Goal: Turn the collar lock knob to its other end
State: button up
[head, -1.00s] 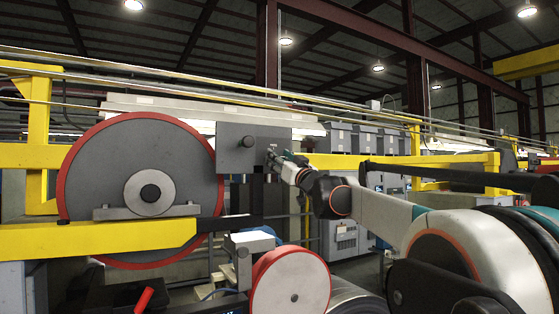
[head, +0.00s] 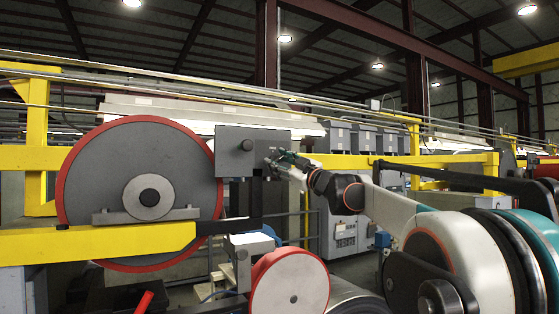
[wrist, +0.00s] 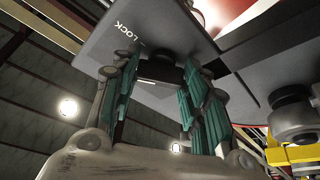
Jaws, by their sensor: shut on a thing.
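A grey panel box (head: 233,171) stands to the right of the big red-rimmed disc in the head view. In the wrist view its plate (wrist: 150,28) carries the word LOCK with a short white tick. The collar lock knob (wrist: 168,73), dark, sits on this plate between my fingers. A pale line shows near it. My gripper (wrist: 163,88), with teal finger pads, is shut on the knob; the fingers hide part of it. In the head view my gripper (head: 273,159) reaches the box's right side from the right, and the knob is too small to tell.
Another round knob (head: 247,145) sticks out of the box just left of my gripper; it also shows in the wrist view (wrist: 293,114). The large grey disc (head: 97,170) is left of the box. A smaller red-edged roll (head: 291,283) stands below.

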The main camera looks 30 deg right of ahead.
jog(key=n+g+p, duration=0.1)
jog(key=n, duration=0.1)
jog(key=n+g+y+p, duration=0.1)
jog(key=n, duration=0.2)
jog(key=n+y+p, duration=0.1)
jog(key=n, duration=0.2)
jog(key=shift+d+r+g, duration=0.15)
jog(key=shift+r+g, duration=0.1)
jog(key=shift+g, duration=0.15)
jog(key=shift+o, duration=0.2)
jog(key=n+g+p, duration=0.1)
jog(key=n+p, duration=0.1)
jog(key=n, duration=0.2)
jog(key=shift+n+g, duration=0.4)
jog(key=shift+c, duration=0.2)
jog(key=o, duration=1.1)
jog(key=v, duration=1.2)
